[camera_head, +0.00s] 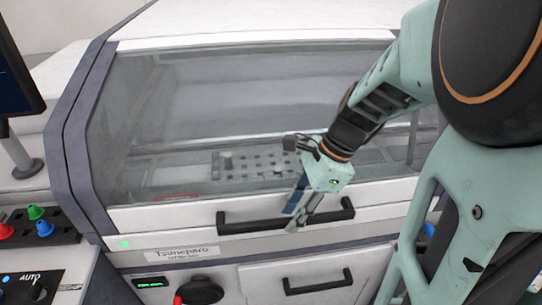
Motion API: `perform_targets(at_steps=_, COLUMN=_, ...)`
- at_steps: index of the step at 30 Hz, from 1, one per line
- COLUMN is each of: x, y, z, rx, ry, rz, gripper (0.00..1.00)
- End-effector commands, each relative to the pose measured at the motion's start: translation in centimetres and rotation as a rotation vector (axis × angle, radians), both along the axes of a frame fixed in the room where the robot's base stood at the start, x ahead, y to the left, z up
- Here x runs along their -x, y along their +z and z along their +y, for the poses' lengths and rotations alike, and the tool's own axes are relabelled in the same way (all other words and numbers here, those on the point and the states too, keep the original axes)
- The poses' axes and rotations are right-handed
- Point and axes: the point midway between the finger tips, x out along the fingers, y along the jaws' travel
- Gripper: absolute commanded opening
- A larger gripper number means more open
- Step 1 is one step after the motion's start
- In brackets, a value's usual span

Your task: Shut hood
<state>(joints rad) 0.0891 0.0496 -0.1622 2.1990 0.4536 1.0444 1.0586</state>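The hood (160,218) is a large glazed cover with a white lower rail and dark side frames. Its rail lies down along the top of the machine's front panel, with only a thin dark line between them. A black bar handle (250,225) is fixed to the rail. My gripper (293,219) is at the middle of this handle, with one blue finger and one grey finger pointing down and left. The grey finger overlaps the handle in this view. I cannot tell whether the fingers are closed on the bar. The gripper hides part of the handle.
Below is a white drawer with a black handle (318,286), a label plate (181,254) and a round black knob (200,291). At left are a monitor (15,80) and a control box with coloured buttons (38,228). My arm covers the right side.

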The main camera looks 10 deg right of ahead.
Motion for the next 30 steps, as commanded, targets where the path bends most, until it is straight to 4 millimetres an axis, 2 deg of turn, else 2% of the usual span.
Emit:
perform_targets(at_steps=4, x=0.03, y=-0.99, z=0.39, rx=0.0, ry=0.0, rz=0.001, gripper=0.29)
perform_targets(at_steps=12, x=0.01, y=-1.1, z=0.43, rx=0.001, ry=-0.001, rz=0.0, gripper=0.29)
perform_targets(at_steps=13, x=0.01, y=-1.09, z=0.42, rx=0.001, ry=-0.001, rz=0.0, gripper=0.28)
perform_targets(at_steps=21, x=0.0, y=-1.06, z=0.41, rx=0.001, ry=-0.001, rz=0.0, gripper=0.0)
perform_targets(at_steps=30, x=-0.01, y=-1.05, z=0.4, rx=0.001, ry=-0.001, rz=-0.001, gripper=0.0)
